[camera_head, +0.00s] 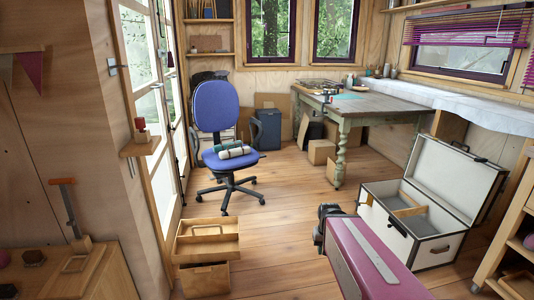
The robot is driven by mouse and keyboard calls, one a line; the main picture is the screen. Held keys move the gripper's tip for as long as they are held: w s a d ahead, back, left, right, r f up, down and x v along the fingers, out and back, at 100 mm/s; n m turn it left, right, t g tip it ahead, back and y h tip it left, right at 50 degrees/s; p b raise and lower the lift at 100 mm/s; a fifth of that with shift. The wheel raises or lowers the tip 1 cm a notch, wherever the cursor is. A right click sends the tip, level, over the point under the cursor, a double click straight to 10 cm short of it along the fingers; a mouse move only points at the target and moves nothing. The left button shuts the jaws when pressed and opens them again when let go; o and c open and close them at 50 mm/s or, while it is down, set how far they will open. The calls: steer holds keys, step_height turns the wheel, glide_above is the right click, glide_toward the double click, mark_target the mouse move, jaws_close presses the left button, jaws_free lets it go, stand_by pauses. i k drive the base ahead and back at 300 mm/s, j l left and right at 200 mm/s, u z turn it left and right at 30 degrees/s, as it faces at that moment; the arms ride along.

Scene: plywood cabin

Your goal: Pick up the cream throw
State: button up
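A small pale cream roll (232,152) with green-teal parts lies on the seat of the blue swivel chair (217,104). It looks like rolled cloth and may be the cream throw, but it is too small to be certain. My magenta arm reaches in from the bottom right of centre. The dark end of my arm, with my gripper (325,218), is over the floor, to the right of and nearer than the chair, well apart from the roll. The fingers are not clear, and I see nothing held.
A wooden crate (207,256) stands on the floor in front of the chair. An open white trunk (424,240) is at right. A green-legged table (375,106) and cardboard boxes are behind. Bare floor (285,215) lies between chair and arm.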

mark_target(228, 154)
steer(key=i, duration=0.9)
steer(key=i+l+u, duration=0.1)
steer(key=i, duration=0.8)
steer(key=i+l+u, duration=0.1)
steer(key=i+u, duration=0.3)
steer(key=i+l+u, duration=0.35)
steer(key=i, duration=0.15)
steer(key=i+l+u, duration=0.8)
